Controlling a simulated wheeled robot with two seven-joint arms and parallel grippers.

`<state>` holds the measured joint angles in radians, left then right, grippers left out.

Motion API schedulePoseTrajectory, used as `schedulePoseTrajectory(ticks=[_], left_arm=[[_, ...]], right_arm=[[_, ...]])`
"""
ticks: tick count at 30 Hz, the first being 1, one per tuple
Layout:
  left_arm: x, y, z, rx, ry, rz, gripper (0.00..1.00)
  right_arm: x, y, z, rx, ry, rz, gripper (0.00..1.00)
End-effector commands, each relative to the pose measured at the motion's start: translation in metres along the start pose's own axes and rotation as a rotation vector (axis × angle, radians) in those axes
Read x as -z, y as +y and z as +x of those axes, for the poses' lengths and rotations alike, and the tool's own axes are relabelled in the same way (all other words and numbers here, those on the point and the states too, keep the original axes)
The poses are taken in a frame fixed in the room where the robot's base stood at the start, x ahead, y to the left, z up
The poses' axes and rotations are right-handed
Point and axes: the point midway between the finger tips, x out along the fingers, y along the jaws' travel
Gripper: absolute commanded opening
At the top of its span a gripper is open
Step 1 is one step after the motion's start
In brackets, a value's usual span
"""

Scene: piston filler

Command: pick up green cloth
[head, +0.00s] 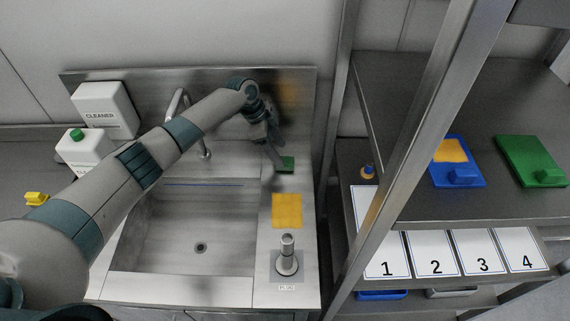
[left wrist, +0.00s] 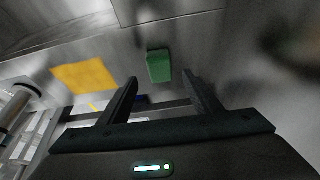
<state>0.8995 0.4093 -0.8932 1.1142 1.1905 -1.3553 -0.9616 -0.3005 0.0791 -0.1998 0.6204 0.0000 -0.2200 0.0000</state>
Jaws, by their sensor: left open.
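The green cloth (head: 286,163) lies on the steel counter to the right of the sink's back corner in the head view. In the left wrist view the green cloth (left wrist: 158,66) shows as a small green block just beyond the fingertips. My left gripper (head: 274,160) hangs down beside the cloth, at its left in the head view. In the left wrist view the left gripper (left wrist: 162,84) has its fingers apart with nothing between them, and the cloth lies ahead of the gap. Contact with the cloth is not visible. My right gripper is not in view.
A yellow cloth (head: 287,210) and an upright metal fitting (head: 287,256) are on the counter in front. The sink basin (head: 190,232) and faucet (head: 201,140) are to the left. A shelf post (head: 343,120) stands close at the right, with numbered cards (head: 436,254) beyond.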

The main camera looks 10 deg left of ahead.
Motion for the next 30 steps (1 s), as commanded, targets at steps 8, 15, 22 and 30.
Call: schedulePoseTrajectory(ticks=[8,15,22,30], left_arm=[[0.003,-0.001,0.035,0.000,0.000,0.001,0.58],[0.004,-0.001,0.048,0.000,0.000,-0.001,0.58],[0.004,-0.001,0.047,0.000,0.000,-0.001,0.58],[0.004,-0.001,0.047,0.000,0.000,-0.001,0.51]], right_arm=[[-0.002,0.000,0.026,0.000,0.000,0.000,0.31],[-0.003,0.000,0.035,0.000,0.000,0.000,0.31],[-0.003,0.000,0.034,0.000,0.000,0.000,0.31],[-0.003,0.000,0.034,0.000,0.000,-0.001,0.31]])
